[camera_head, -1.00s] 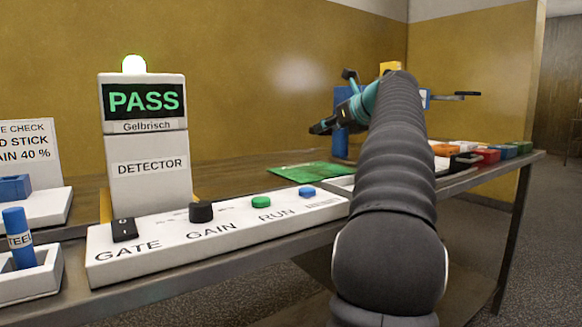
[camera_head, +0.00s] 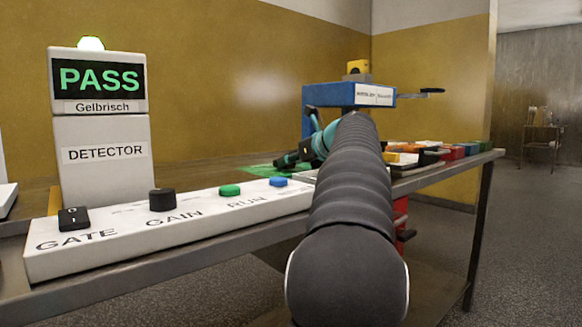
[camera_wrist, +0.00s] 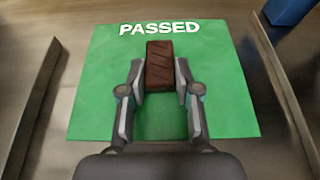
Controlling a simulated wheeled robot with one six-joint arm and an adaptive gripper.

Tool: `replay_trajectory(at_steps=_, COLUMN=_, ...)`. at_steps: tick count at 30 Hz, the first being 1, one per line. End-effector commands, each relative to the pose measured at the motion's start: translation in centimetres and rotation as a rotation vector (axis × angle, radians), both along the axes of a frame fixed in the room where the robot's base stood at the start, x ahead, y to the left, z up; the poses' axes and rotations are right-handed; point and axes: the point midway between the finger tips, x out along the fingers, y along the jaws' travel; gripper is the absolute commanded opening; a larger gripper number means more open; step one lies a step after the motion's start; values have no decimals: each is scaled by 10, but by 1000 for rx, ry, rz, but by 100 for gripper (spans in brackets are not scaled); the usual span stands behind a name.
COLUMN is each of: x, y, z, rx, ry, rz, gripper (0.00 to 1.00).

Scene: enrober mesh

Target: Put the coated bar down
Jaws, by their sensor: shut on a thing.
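The coated bar (camera_wrist: 160,65) is a dark brown block with slanting ridges on top, seen in the wrist view. My gripper (camera_wrist: 160,88) has one finger on each side of the bar's near part and is shut on it. Bar and fingers are over the green mat (camera_wrist: 225,110) marked PASSED, just below the lettering. I cannot tell whether the bar touches the mat. In the head view my arm hides the bar and most of the green mat (camera_head: 262,171); part of my gripper (camera_head: 285,160) shows left of the arm.
The detector (camera_head: 100,150) shows PASS with its lamp lit. A white control panel (camera_head: 120,240) with a switch, knob and buttons runs along the bench front. A blue machine (camera_head: 325,95) stands behind my arm. Coloured blocks (camera_head: 455,151) lie at right. Metal rails (camera_wrist: 30,100) flank the mat.

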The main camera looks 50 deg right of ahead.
Motion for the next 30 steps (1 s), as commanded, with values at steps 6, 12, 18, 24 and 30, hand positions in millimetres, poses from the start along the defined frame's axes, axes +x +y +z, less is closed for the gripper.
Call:
replay_trajectory(at_steps=6, x=0, y=0, z=0, rx=-1, ry=-1, rz=0, gripper=13)
replay_trajectory(at_steps=12, x=0, y=0, z=-2, rx=0, ry=-1, rz=0, gripper=45)
replay_trajectory(at_steps=18, x=0, y=0, z=-2, rx=0, ry=-1, rz=0, gripper=57)
replay_trajectory(at_steps=24, x=0, y=0, z=0, rx=-1, ry=-1, rz=0, gripper=57)
replay_trajectory(at_steps=30, x=-20, y=2, z=11, rx=-1, ry=-2, rz=-3, gripper=57)
